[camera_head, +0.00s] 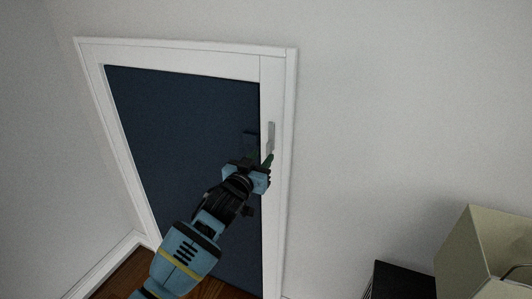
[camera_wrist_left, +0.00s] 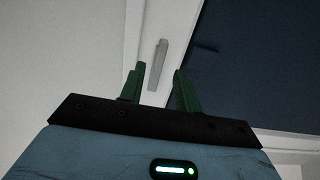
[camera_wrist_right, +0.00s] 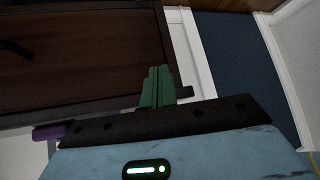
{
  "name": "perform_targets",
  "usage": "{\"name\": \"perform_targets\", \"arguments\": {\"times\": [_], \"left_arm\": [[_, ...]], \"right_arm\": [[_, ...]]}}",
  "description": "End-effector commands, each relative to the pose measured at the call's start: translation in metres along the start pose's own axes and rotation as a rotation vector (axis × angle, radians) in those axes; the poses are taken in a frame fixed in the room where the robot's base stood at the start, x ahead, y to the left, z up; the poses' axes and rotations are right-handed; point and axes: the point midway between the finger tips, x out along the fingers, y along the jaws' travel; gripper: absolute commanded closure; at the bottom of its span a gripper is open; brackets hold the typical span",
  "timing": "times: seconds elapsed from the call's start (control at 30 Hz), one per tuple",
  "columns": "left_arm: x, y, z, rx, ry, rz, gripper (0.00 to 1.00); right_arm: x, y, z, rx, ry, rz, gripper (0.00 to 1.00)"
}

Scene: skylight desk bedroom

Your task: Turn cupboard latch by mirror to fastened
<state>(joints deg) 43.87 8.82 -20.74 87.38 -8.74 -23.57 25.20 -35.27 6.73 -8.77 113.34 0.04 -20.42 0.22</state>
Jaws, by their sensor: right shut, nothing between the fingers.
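The latch (camera_head: 271,137) is a small light grey bar on the white frame, just right of the dark blue cupboard door (camera_head: 180,130). It stands about upright in the head view. My left gripper (camera_head: 268,163) is just below it. In the left wrist view, the left gripper (camera_wrist_left: 159,76) is open, and the lower end of the latch (camera_wrist_left: 158,62) shows between its green fingers. I cannot tell whether they touch it. My right gripper (camera_wrist_right: 158,86) is shut and empty in the right wrist view, away from the latch. No mirror shows.
A small dark piece (camera_head: 250,139) sits on the door's right edge. A beige box-like thing (camera_head: 480,250) and a black one (camera_head: 398,282) stand at lower right. Dark wooden furniture (camera_wrist_right: 80,50) is near my right gripper. The wall right of the frame is bare.

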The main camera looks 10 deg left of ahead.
Motion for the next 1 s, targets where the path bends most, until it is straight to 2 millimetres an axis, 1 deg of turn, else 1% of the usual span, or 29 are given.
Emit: {"name": "perform_targets", "arguments": {"times": [0.03,0.1,0.3,0.47,0.7,0.73,0.77,0.97,1.0], "left_arm": [[0.008,0.001,0.001,-0.001,-0.002,0.0,0.67],[0.016,0.001,0.001,-0.002,-0.001,0.001,0.67],[0.033,0.0,0.002,-0.001,-0.001,0.0,0.67],[0.038,0.0,0.001,-0.001,0.0,0.001,0.67],[0.038,0.0,0.0,-0.001,0.0,0.001,0.67],[0.038,0.0,0.0,-0.001,0.0,0.001,0.69],[0.038,0.0,0.0,-0.001,0.0,0.001,0.72],[0.038,0.0,0.0,-0.001,0.0,0.001,0.99],[0.038,0.0,0.0,-0.001,0.0,0.001,1.0]], "right_arm": [[0.001,-0.001,0.0,0.003,0.0,0.0,1.0],[0.002,-0.001,0.001,0.006,0.0,0.0,1.0],[0.003,-0.003,0.004,0.011,-0.006,0.0,1.0],[0.003,-0.003,0.004,0.011,-0.006,0.0,1.0],[0.003,-0.001,0.004,0.006,-0.005,0.0,1.0],[0.002,-0.001,0.004,0.005,-0.005,0.0,1.0],[0.002,-0.001,0.004,0.004,-0.006,-0.001,1.0],[0.002,0.001,0.004,-0.001,-0.006,-0.001,1.0],[0.002,0.001,0.004,-0.002,-0.006,-0.001,1.0]]}}
